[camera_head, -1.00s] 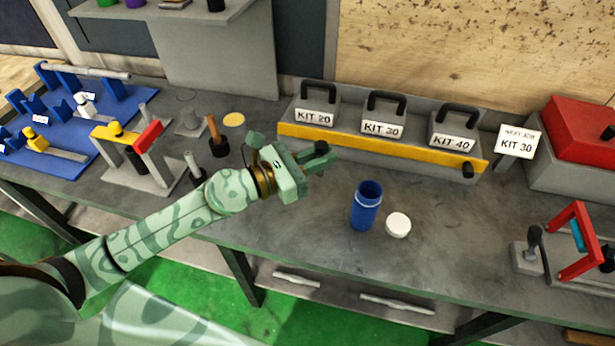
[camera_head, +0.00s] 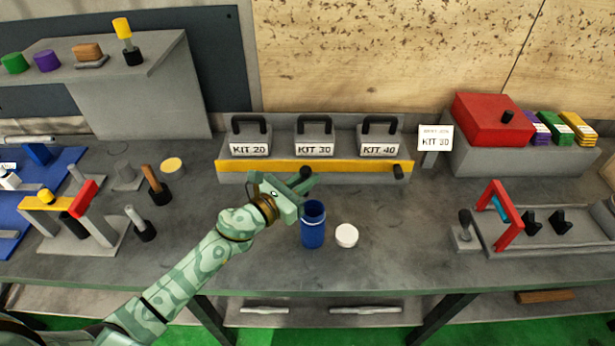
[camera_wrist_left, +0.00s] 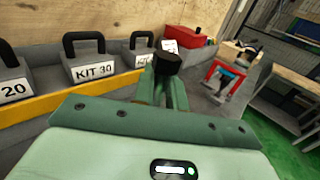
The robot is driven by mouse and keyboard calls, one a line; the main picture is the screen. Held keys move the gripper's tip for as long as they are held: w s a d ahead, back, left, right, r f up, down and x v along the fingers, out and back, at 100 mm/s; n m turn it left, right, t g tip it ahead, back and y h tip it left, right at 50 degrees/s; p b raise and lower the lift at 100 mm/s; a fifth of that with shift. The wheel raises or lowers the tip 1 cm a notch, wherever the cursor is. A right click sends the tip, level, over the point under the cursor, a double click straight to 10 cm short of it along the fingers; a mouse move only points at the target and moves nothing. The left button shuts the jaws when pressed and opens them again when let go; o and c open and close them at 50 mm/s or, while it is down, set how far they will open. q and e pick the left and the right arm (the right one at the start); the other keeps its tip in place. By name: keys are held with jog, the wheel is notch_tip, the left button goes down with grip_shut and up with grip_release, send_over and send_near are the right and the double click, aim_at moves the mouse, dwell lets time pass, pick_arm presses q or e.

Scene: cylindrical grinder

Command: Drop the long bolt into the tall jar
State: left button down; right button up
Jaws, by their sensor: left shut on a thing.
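The tall jar (camera_head: 313,232) is blue and stands upright and open on the bench in the head view. A round white lid (camera_head: 346,236) lies just right of it. My left gripper (camera_head: 299,185) is shut on the long bolt, whose dark end (camera_head: 306,173) shows at the fingertips. In the left wrist view the fingers (camera_wrist_left: 164,88) hold the same black bolt end (camera_wrist_left: 168,62); the rest of the bolt is hidden. In the picture the fingertips are just above and slightly left of the jar mouth; the exact height is unclear. My right gripper is not in view.
A grey rack with a yellow front rail (camera_head: 300,166) holds the KIT 20, 30 and 40 boxes behind the jar. A red-framed fixture (camera_head: 497,215) stands at right, a yellow-and-red fixture (camera_head: 62,205) at left. The bench between lid and red fixture is clear.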

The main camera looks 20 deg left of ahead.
aim_at(306, 195)
pick_arm(q)
notch_tip(306, 195, down, 5)
jog(key=b, duration=0.3)
jog(key=shift+r, duration=0.3)
jog(key=c, duration=1.3)
grip_release()
jog(key=shift+c, duration=0.2)
jog(key=b+v, duration=0.3)
jog(key=v, duration=1.3)
jog(key=shift+s, duration=0.15)
